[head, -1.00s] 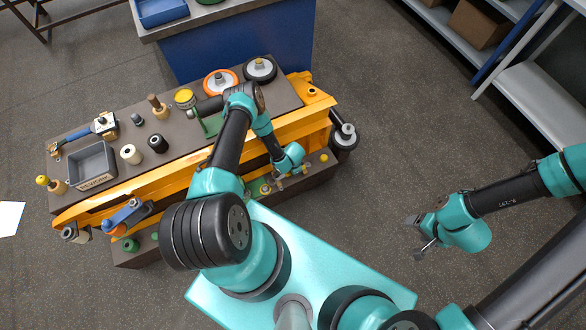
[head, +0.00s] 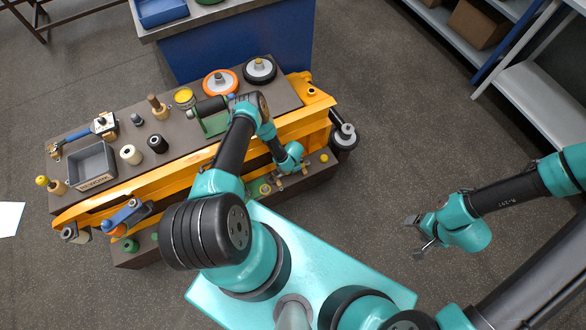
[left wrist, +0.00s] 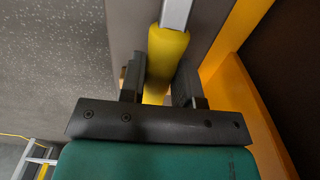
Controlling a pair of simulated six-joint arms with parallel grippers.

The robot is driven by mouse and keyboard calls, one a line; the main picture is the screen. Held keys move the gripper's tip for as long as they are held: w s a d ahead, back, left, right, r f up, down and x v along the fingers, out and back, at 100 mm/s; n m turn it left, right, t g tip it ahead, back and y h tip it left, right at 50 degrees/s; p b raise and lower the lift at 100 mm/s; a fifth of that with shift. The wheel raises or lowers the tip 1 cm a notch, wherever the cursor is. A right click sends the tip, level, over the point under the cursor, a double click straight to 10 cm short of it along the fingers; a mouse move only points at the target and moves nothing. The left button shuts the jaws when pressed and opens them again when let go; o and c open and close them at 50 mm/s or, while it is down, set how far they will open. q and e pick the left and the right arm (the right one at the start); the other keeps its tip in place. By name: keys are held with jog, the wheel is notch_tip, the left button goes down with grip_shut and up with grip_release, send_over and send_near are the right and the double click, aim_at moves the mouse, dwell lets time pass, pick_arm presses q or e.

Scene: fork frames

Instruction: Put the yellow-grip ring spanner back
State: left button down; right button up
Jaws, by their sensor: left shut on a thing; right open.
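The ring spanner's yellow grip (left wrist: 167,50) shows in the left wrist view, with a flat grey metal shank running up out of the picture. My left gripper (left wrist: 159,92) is shut on this grip, one dark finger on each side. In the head view my left gripper (head: 279,182) hangs low beside the near long side of the orange cart (head: 185,180). The spanner's ring end is out of the wrist view, and I cannot make the spanner out clearly in the head view. My right gripper (head: 416,236) is open and empty over bare floor at the right.
The cart's brown top holds a grey bin (head: 92,165), an orange-rimmed wheel (head: 220,82), a dark wheel (head: 259,70) and several small parts. A lower brown ledge (head: 318,172) runs along its near side. A blue cabinet (head: 240,45) stands behind.

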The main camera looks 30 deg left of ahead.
pick_arm(q)
jog(key=c, duration=0.8)
grip_release()
jog(key=shift+f, duration=0.1)
jog(key=shift+f, duration=0.1)
jog(key=r, duration=1.7)
jog(key=shift+s+a+r, duration=0.1)
jog(key=shift+s+r, duration=0.1)
